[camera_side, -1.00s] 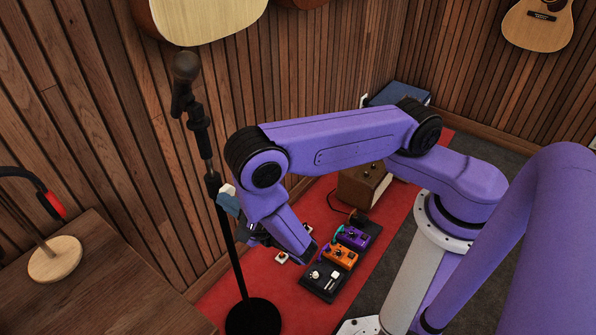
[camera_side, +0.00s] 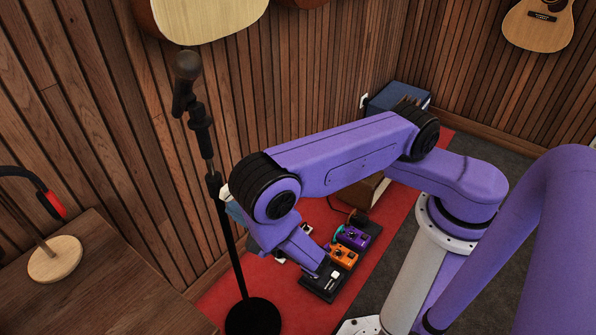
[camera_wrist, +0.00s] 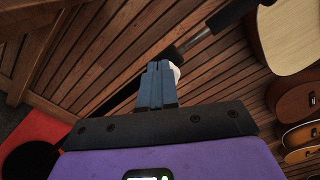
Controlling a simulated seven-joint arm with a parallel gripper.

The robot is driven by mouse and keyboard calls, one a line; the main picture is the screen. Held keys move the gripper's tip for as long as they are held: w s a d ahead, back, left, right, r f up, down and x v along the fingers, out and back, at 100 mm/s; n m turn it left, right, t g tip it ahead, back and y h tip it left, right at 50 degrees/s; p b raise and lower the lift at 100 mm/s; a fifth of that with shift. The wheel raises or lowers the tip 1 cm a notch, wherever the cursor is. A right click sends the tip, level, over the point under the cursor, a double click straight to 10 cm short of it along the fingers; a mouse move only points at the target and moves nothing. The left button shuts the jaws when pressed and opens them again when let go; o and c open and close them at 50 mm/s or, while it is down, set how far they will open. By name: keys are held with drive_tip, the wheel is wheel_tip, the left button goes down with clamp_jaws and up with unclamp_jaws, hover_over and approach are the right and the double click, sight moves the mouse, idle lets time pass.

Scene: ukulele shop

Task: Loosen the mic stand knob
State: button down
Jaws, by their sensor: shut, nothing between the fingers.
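The black mic stand (camera_side: 230,245) stands upright on a round base, with a microphone (camera_side: 187,66) at its top. A small white part, which looks like the knob (camera_side: 224,190), sits at the stand's joint. In the wrist view the white knob (camera_wrist: 176,71) shows just beyond my fingertips, partly hidden by them. The stand's pole (camera_wrist: 195,39) runs diagonally behind it. My gripper (camera_wrist: 157,66) is shut and empty, its blue fingers pointing at the knob. In the side view my gripper (camera_side: 231,206) is mostly hidden by my wrist. I cannot tell whether the fingertips touch the knob.
Several effect pedals, one orange (camera_side: 343,255), lie on a black board on the red carpet (camera_side: 222,300), below my wrist. A wooden table (camera_side: 100,295) with a round-based headphone stand (camera_side: 55,259) is at left. Guitars (camera_side: 537,24) hang on the slatted walls. A blue case (camera_side: 398,96) stands behind.

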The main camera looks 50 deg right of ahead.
sight(228, 200)
drive_tip(key=shift+s, duration=0.9)
drive_tip(key=w, duration=0.6)
drive_tip(key=shift+d+r, duration=0.1)
drive_tip(key=shift+d, duration=0.25)
drive_tip(key=shift+d+f, duration=0.25)
drive_tip(key=shift+d, duration=0.05)
idle(0.7)
drive_tip(key=shift+a+r, duration=0.1)
drive_tip(key=shift+a, duration=0.05)
